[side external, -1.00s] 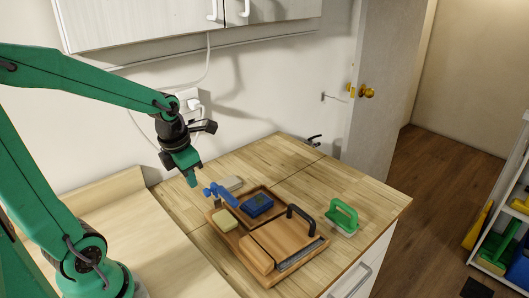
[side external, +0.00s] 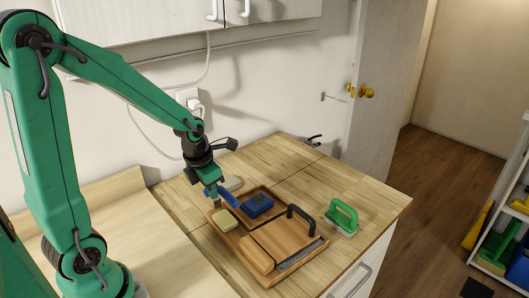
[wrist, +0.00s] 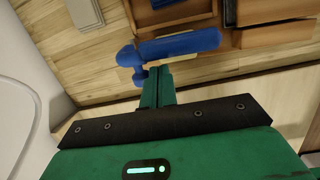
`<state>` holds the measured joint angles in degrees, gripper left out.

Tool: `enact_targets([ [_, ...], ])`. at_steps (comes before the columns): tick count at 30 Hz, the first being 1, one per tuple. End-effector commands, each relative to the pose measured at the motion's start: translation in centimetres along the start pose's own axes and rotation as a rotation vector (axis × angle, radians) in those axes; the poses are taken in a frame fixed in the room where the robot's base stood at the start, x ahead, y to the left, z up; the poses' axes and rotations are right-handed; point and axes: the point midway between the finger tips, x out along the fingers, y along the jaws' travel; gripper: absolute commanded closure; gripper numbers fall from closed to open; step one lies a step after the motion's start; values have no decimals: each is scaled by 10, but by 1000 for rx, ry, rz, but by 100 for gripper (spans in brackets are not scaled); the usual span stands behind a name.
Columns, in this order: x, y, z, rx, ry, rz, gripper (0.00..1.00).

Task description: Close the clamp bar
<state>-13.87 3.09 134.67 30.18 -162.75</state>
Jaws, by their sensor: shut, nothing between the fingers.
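A blue bar (side external: 229,197) with a rounded knob at one end lies at the back left of a wooden tray (side external: 262,274). It looks like the clamp bar, though I cannot be sure. In the wrist view the blue bar (wrist: 185,45) crosses just ahead of my fingertips, with its knob to the left. My gripper (side external: 211,194) is shut and empty, pointing down beside the bar's knob end and hiding part of it. In the wrist view my gripper (wrist: 159,74) is close to the bar; I cannot tell whether they touch.
A green-handled tool (side external: 342,216) stands to the right. The back right countertop is clear.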

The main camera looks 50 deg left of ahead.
Motion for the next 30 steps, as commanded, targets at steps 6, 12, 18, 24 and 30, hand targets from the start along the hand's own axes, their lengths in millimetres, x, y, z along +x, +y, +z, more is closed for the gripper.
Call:
enact_targets([
  [6,1,0,3,0,1,-1,100],
  [12,1,0,3,0,1,-1,100],
  [18,0,0,3,1,9,-3,100],
  [24,0,0,5,2,46,-15,100],
  [30,0,0,6,3,80,-26,100],
])
